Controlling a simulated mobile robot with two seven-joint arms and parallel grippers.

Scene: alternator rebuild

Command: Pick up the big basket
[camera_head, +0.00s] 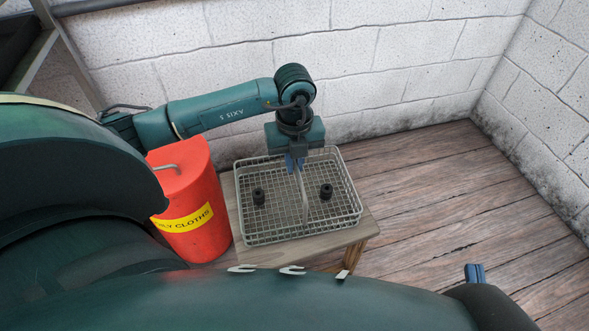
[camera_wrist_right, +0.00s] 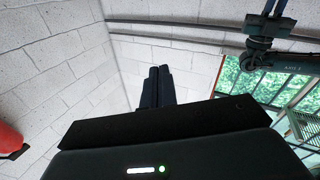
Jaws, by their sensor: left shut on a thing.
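The big basket (camera_head: 255,225) is a grey wire-mesh basket with a bar handle (camera_head: 304,205) across its middle. It appears to rest on a small wooden table. My left gripper (camera_head: 296,165) points down over the basket and is shut on the handle near its top. Two black round parts, one on the left (camera_head: 258,197) and one on the right (camera_head: 326,191), lie in the basket on either side of the handle. My right gripper (camera_head: 475,272) is far from the basket, at the lower right; in the right wrist view its fingers (camera_wrist_right: 157,85) are together and empty.
A red can (camera_head: 185,190) with a yellow label stands close to the basket's left. The wooden table (camera_head: 357,235) shows below the basket's front right corner. A white block wall (camera_head: 400,50) rises behind. The plank floor (camera_head: 450,190) to the right is clear.

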